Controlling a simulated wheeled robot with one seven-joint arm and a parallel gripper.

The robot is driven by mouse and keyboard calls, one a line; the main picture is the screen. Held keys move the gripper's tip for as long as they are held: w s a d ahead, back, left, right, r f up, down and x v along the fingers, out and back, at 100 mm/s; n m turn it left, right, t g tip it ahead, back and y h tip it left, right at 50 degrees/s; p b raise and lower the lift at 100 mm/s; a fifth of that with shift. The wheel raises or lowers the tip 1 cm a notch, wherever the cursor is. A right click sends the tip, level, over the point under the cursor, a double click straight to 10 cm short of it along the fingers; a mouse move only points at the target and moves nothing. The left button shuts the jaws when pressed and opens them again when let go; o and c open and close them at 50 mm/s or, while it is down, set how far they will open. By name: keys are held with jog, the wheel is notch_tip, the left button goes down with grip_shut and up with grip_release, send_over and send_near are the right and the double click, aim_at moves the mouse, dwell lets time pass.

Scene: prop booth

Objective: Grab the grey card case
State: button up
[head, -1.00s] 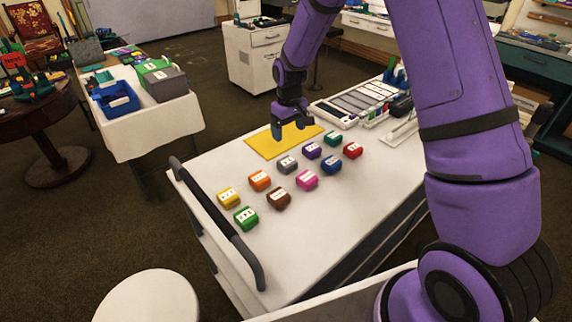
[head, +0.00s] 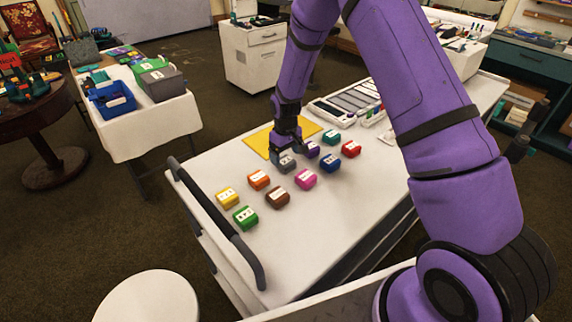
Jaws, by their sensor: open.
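The grey card case (head: 287,163) is a small rounded block with a white label. It sits on the white cart top (head: 205,168), just in front of the yellow sheet. My gripper (head: 286,151) is open and points down right at the grey case, its fingers low over the case's back side. The fingers hide part of the case. I cannot tell whether they touch it.
A purple case (head: 311,149) stands close to the right of the gripper. Pink (head: 305,179), orange (head: 259,180), brown (head: 277,197), blue (head: 330,163), yellow (head: 227,198), green (head: 245,216), red (head: 351,149) and teal (head: 332,137) cases stand around. The yellow sheet (head: 258,139) lies behind.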

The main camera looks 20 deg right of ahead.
aim_at(286, 160)
notch_tip(286, 160, down, 3)
jog(key=shift+f, duration=0.2)
jog(key=c, duration=1)
jog(key=shift+r, duration=0.15)
